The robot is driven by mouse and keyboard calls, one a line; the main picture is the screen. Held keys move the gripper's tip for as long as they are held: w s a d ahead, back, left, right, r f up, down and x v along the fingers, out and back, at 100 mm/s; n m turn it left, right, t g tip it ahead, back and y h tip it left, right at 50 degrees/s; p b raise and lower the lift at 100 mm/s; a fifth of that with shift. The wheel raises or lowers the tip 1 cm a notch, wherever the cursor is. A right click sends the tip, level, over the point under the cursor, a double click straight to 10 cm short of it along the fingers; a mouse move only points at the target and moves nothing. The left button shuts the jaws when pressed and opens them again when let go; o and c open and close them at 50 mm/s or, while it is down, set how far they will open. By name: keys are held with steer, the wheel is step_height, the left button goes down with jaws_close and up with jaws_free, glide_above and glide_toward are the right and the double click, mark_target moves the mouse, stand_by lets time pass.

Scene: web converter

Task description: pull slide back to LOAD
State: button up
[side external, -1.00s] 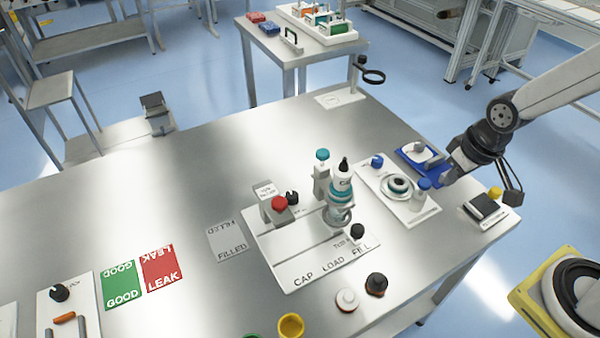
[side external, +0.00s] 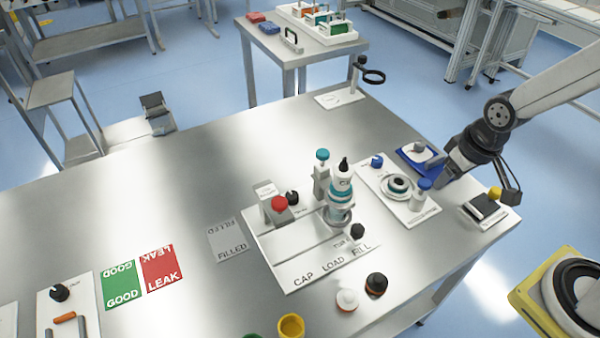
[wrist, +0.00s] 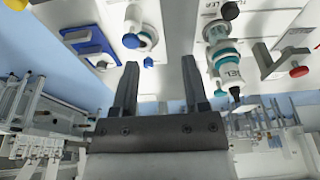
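A black knob (side external: 357,231) stands at the FILL end. Behind it a clear round holder (side external: 339,215) stands beneath a white-and-teal bottle (side external: 341,181) with a black tip. I cannot tell whether knob and holder are one slide. My gripper (side external: 447,176) is to the right of the station, apart from it, by the blue tray. In the wrist view its two fingers (wrist: 158,70) are spread, with nothing between them.
A teal-topped post (side external: 322,175) and a red button (side external: 279,203) stand on the station. A white plate with a ring and blue-capped vial (side external: 421,195) lies between station and gripper. Two small caps (side external: 361,291) stand in front.

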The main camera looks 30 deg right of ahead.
steer(key=shift+o, duration=0.9)
steer(key=shift+w+a+f, duration=0.15)
steer(key=shift+w+a, duration=0.1)
steer(key=shift+w, duration=0.05)
steer(key=n+g, duration=0.3)
glide_above(358, 227)
step_height(358, 227, down, 8)
steer(key=shift+a+f, duration=0.1)
steer(key=shift+f, duration=0.05)
steer(key=shift+f, duration=0.15)
steer(key=shift+f, duration=3.75)
jaws_close()
